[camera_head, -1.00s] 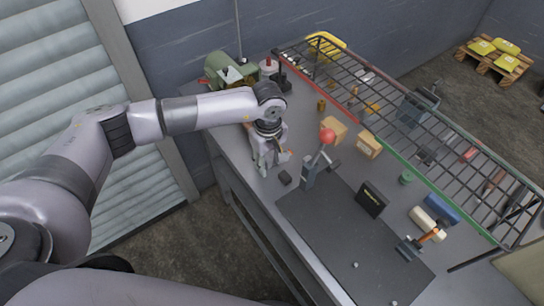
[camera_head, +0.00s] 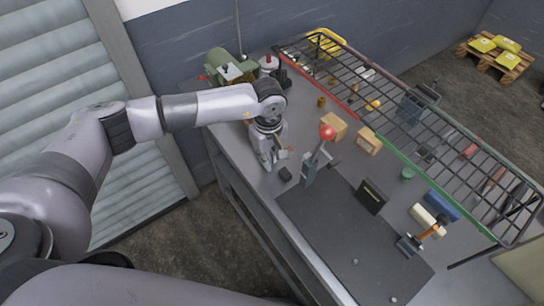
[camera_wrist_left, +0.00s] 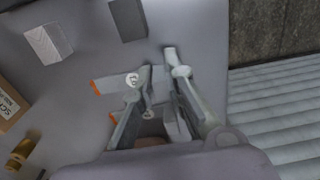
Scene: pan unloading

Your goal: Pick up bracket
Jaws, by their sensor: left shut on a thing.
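My left gripper (camera_head: 267,163) is low over the left part of the grey workbench (camera_head: 243,172), pointing down. In the left wrist view its fingers (camera_wrist_left: 163,82) are shut on a small grey piece with orange ends (camera_wrist_left: 106,86), which I take to be the bracket. A round mark shows on it, and the fingers hide part of it. In the head view a bit of the bracket (camera_head: 283,153) shows just right of the fingers. I cannot tell whether it still touches the bench. My right gripper is not in view.
A small black block (camera_head: 286,173) lies close to the gripper. A lever with a red ball (camera_head: 327,132) stands to the right, with cardboard boxes (camera_head: 369,141) behind it. A dark mat (camera_head: 350,245) covers the front. A wire rack (camera_head: 420,130) runs along the back.

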